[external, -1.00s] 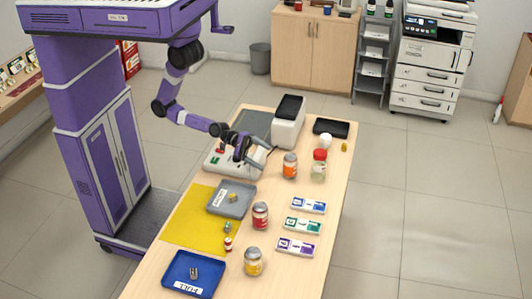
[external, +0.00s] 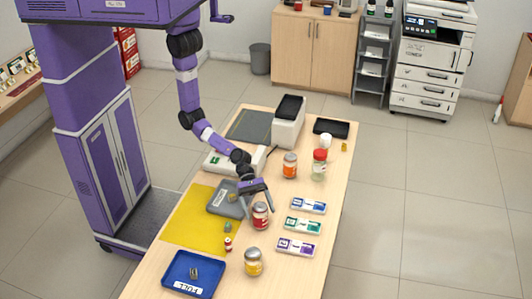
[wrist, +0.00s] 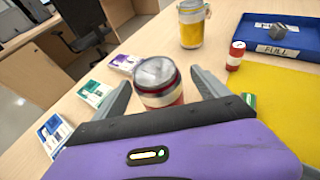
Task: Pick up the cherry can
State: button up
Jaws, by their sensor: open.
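The cherry can (external: 260,218), with a red label and a silver lid, stands upright on the counter right of the grey tray. In the wrist view the can (wrist: 156,77) is between the two grey fingers, its lower part hidden by my gripper's body. My gripper (external: 257,207) is open, reaching down at the can from above, one finger on either side. I cannot tell whether a finger touches it.
A yellow-labelled can (external: 252,263) stands nearer the front, and an orange one (external: 290,165) farther back. Card holders (external: 303,225) lie to the right. A blue tray (external: 178,270) is at front left.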

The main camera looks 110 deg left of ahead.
aim_at(263, 219)
jog(key=shift+x, duration=1.95)
jog(key=shift+w+a, duration=0.1)
jog(key=shift+c, duration=0.5)
grip_shut()
